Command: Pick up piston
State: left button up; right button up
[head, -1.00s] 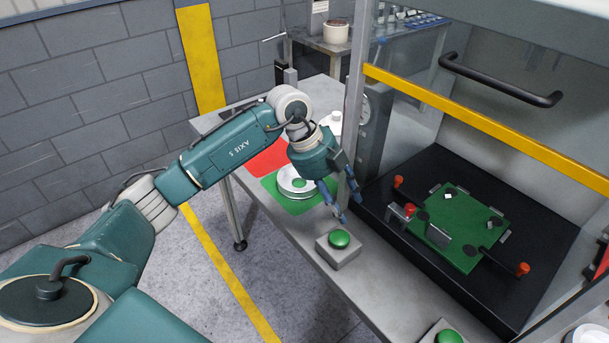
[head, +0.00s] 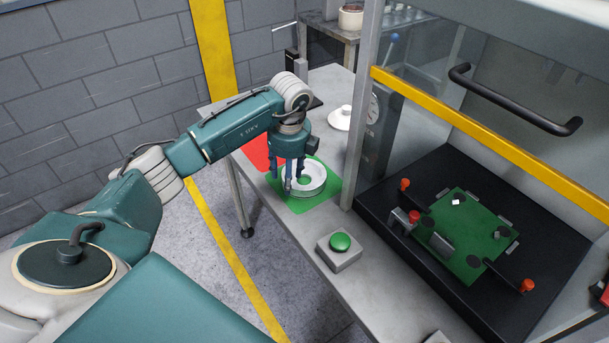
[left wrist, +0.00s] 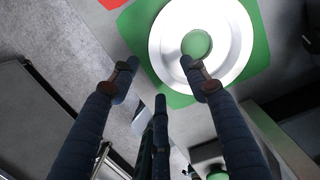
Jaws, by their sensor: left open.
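The piston, a white round ring-like part (head: 313,178), lies flat on the green mat (head: 322,201) on the workbench. It also shows in the left wrist view (left wrist: 237,30), at the upper right, with a green centre. My left gripper (head: 289,184) points down at the left side of the piston. Its fingers are spread and empty; in the left wrist view the fingertips (left wrist: 160,85) show below and left of the piston, one overlapping its face. Contact cannot be told. My right gripper is not in view.
A grey box with a green button (head: 340,242) stands nearer on the bench. A red mat (head: 256,153) lies left of the green one. A white cone-shaped part (head: 340,118) sits behind. A machine with a green plate (head: 466,228) and yellow-barred frame (head: 490,140) stands right.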

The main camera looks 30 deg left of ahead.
pick_arm(q)
jog(key=shift+a+f, duration=0.25)
jog(key=shift+f, duration=0.95)
grip_shut()
jog(key=shift+w+r, duration=0.1)
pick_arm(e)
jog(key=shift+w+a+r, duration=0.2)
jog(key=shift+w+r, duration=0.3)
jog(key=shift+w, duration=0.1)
